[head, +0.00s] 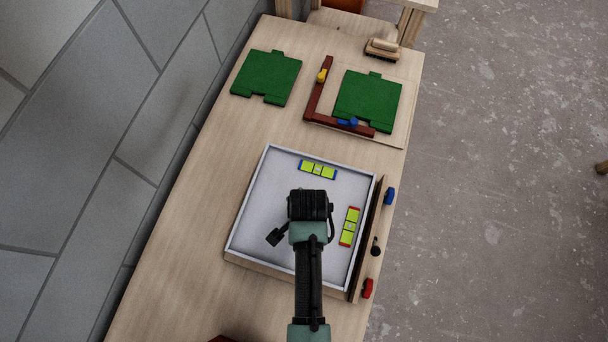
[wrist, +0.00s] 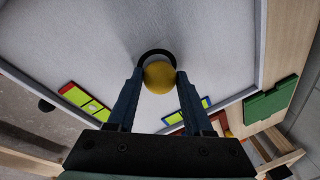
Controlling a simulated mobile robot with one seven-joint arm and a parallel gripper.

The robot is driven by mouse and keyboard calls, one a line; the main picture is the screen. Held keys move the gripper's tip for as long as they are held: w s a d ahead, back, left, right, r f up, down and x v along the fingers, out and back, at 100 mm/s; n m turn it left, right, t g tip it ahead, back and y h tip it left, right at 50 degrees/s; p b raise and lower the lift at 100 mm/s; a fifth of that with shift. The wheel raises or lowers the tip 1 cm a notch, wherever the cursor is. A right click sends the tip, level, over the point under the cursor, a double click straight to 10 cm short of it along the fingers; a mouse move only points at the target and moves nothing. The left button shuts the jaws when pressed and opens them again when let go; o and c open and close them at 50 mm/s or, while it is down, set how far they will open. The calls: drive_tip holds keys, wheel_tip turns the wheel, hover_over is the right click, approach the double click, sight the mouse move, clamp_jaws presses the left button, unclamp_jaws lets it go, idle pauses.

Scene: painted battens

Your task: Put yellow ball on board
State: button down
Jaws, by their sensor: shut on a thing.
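The yellow ball (wrist: 158,80) is between the two fingertips of my gripper (wrist: 158,74) in the wrist view; the gripper is shut on it. In the head view the ball is hidden under my arm. The board (head: 267,203) is a light grey panel with a raised pale rim on the table. My gripper is over its middle. A dark ring (wrist: 155,52) shows on the board right behind the ball; I cannot tell whether the ball touches it or the board.
Yellow-green levels with blue (head: 318,169) and red (head: 349,227) ends lie on the board. A dark batten (head: 374,240) runs along its right side, with blue (head: 390,196) and red (head: 367,288) pieces beside it. Green pads (head: 266,76) and a brush (head: 382,48) lie farther back.

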drive_tip(key=shift+c, duration=1.5)
unclamp_jaws()
